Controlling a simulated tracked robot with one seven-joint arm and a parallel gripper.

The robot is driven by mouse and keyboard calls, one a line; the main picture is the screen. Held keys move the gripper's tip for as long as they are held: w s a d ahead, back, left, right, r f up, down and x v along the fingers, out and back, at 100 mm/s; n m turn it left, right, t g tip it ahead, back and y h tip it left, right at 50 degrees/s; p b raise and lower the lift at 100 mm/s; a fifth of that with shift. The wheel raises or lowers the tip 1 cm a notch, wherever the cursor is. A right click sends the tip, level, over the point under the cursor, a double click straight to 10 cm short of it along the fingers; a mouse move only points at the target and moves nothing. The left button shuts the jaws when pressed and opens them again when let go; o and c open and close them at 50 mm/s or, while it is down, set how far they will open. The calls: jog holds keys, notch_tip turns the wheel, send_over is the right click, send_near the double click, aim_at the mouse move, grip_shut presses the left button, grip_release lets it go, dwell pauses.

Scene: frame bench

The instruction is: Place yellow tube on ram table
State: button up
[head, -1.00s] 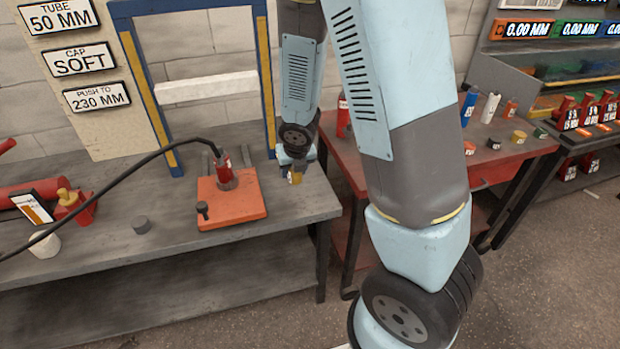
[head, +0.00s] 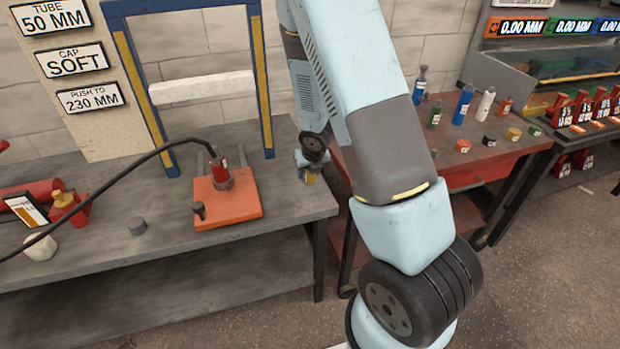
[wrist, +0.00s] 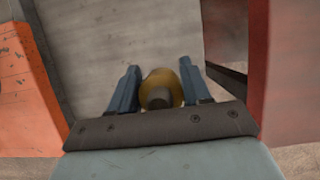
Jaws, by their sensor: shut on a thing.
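My gripper (head: 307,172) is over the right end of the grey bench in the head view, to the right of the orange plate. It is shut on the yellow tube (wrist: 161,80). In the wrist view the tube sits between the two blue-grey fingers, seen end-on with a dark grey centre. In the head view only a small yellow patch of the tube (head: 310,179) shows below the gripper. The ram table appears to be the orange plate (head: 240,206) on the grey bench, with a red ram (head: 220,172) standing on it. Its edge shows at left in the wrist view (wrist: 25,90).
A blue frame (head: 263,90) with a white crossbar stands behind the orange plate. A black hose (head: 110,185) runs to the ram. A red bench (head: 465,172) with several bottles and caps stands to the right.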

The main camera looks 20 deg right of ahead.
aim_at(310, 186)
jog(key=shift+w+d+f, duration=0.15)
jog(key=shift+d+f, duration=0.05)
jog(key=shift+f, duration=1.65)
jog(key=shift+f, duration=0.1)
jog(key=o, duration=1.2)
